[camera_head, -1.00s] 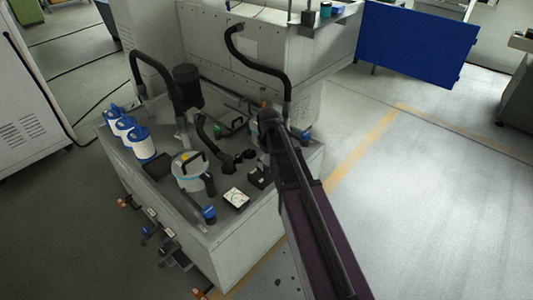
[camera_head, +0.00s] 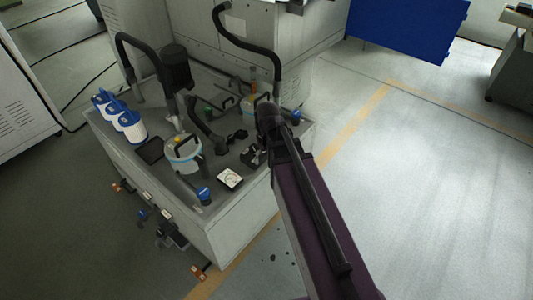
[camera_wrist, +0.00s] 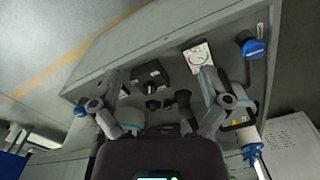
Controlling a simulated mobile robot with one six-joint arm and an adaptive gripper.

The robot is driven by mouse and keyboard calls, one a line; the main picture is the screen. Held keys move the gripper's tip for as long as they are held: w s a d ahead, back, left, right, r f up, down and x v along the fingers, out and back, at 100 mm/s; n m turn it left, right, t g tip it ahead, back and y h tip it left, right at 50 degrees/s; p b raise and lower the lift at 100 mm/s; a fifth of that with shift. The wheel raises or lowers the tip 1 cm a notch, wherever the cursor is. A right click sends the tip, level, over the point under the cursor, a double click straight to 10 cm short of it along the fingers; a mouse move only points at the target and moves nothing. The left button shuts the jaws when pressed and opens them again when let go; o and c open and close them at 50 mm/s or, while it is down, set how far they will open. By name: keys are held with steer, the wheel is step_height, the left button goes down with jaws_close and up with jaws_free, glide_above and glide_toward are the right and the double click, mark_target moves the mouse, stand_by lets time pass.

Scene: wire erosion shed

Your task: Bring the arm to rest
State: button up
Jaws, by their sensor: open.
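My arm reaches in from the bottom of the head view over the right edge of a grey tank unit (camera_head: 230,220). My gripper (camera_wrist: 160,90) shows in the wrist view with its two fingers spread apart and nothing between them. It is above the unit's top, facing a black box with a knob (camera_wrist: 150,76) and a white gauge plate (camera_wrist: 197,58). The box (camera_head: 253,157) and plate (camera_head: 229,178) also show in the head view. My gripper is not clearly visible there, as my arm covers that area.
On the unit stand blue-and-white filters (camera_head: 131,125), a pale canister (camera_head: 184,152), a blue-capped fitting (camera_head: 204,194) and black hoses (camera_head: 247,45). Valves (camera_head: 165,222) stick out at its left front. Open floor (camera_head: 430,190) lies to the right, and a blue panel (camera_head: 408,25) stands behind.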

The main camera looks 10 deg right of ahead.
stand_by(0.3)
steer(key=s+m, duration=0.1)
steer(key=s, duration=0.2)
steer(key=s+m, duration=0.1)
steer(key=s, duration=0.2)
steer(key=shift+o, duration=0.3)
steer(key=shift+w, duration=0.1)
stand_by(2.9)
steer(key=shift+f, duration=0.15)
